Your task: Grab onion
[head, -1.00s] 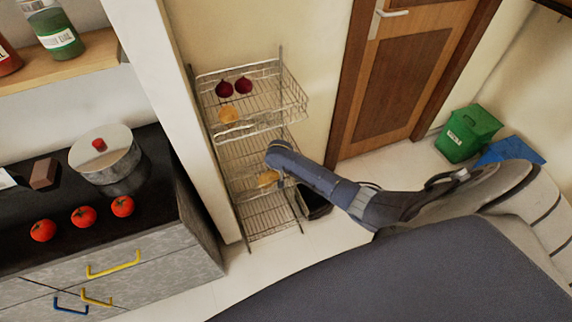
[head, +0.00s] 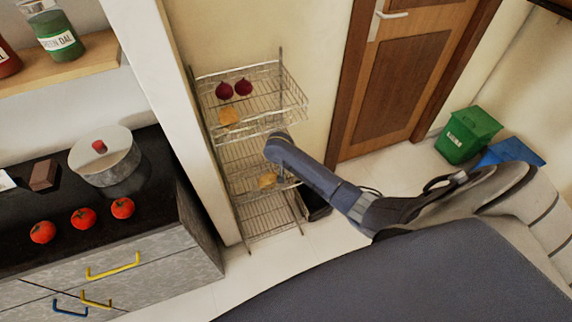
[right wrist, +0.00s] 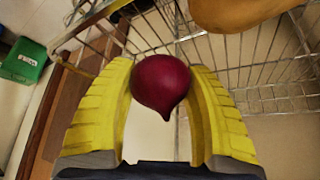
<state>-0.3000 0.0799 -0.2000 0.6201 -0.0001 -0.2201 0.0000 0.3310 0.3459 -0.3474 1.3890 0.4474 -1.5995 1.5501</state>
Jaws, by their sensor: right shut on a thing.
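A dark red onion (right wrist: 160,88) sits between the yellow fingers of my right gripper (right wrist: 162,72) in the right wrist view. The fingers touch it on both sides and are shut on it. In the head view my right arm reaches to the right side of the wire rack (head: 265,218), near its middle shelf. The arm hides the gripper and the held onion there. Two more dark red onions (head: 233,88) lie on the rack's top shelf. My left gripper is not in view.
A yellow-brown, potato-like item (head: 229,116) lies on the top shelf and another (head: 267,181) lower down. One (right wrist: 235,12) shows close beyond the right finger in the wrist view. A wooden door (head: 400,85) and green bin (head: 467,134) stand right. Counter with tomatoes (head: 83,217) left.

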